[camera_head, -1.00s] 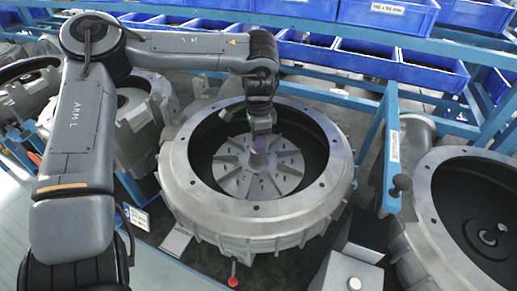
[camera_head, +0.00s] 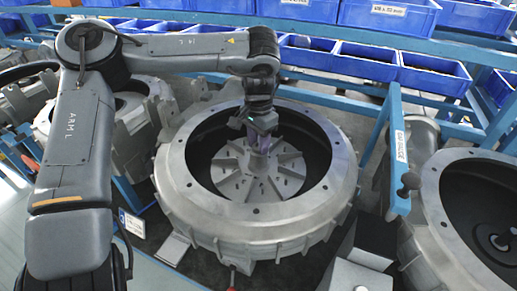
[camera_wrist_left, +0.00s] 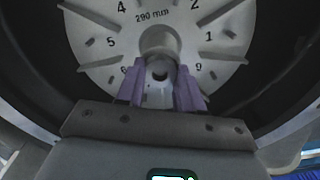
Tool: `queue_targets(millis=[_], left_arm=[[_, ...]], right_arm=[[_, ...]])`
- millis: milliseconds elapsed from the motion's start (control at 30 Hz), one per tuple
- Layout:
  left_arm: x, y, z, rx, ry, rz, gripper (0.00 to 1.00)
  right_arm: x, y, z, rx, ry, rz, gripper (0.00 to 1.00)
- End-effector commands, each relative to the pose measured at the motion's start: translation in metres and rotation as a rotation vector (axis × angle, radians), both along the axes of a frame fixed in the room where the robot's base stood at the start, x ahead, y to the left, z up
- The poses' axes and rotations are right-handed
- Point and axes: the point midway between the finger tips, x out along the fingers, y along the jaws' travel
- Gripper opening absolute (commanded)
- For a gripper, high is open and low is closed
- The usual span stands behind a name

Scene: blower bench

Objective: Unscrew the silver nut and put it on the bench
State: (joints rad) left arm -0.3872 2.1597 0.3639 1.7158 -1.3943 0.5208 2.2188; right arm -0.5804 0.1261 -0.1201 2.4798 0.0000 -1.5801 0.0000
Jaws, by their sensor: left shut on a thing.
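The blower's round grey housing (camera_head: 175,180) stands open in the middle of the head view. Inside it is the silver finned impeller (camera_head: 285,177). My left gripper (camera_head: 262,150) points down at the impeller's hub from above. In the left wrist view, the purple fingers of my left gripper (camera_wrist_left: 160,88) are shut on the silver nut (camera_wrist_left: 160,74) at the hub's centre, one finger on each side. The fingers and the dim light partly hide the nut, and I cannot tell how it sits on its thread. My right gripper is out of view.
A second open housing (camera_head: 430,215) stands at the right. Blue bins (camera_head: 365,62) line the back. A blue frame post (camera_head: 393,150) with a black knob stands between the housings. The housing's raised rim surrounds my left gripper. Grey castings (camera_head: 145,115) are at the left.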

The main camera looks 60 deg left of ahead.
Motion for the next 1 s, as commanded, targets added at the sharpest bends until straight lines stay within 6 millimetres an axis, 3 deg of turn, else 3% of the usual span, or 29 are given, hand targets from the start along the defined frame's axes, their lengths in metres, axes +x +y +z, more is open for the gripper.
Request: queue_targets(millis=[67,100,167,633,1000], left_arm=[[0.000,0.000,-0.001,0.000,0.001,0.000,0.07],[0.000,0.000,-0.001,0.000,0.001,0.000,0.41],[0.000,0.000,-0.001,0.000,0.001,-0.001,0.47],[0.000,0.000,0.002,0.001,0.001,-0.039,0.47],[0.000,0.000,0.004,0.001,0.002,-0.446,0.47]], right_arm=[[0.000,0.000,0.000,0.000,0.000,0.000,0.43],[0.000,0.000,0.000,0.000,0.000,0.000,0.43],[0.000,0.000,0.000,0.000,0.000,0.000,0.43],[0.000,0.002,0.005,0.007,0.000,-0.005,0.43],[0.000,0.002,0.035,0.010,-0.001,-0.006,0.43]])
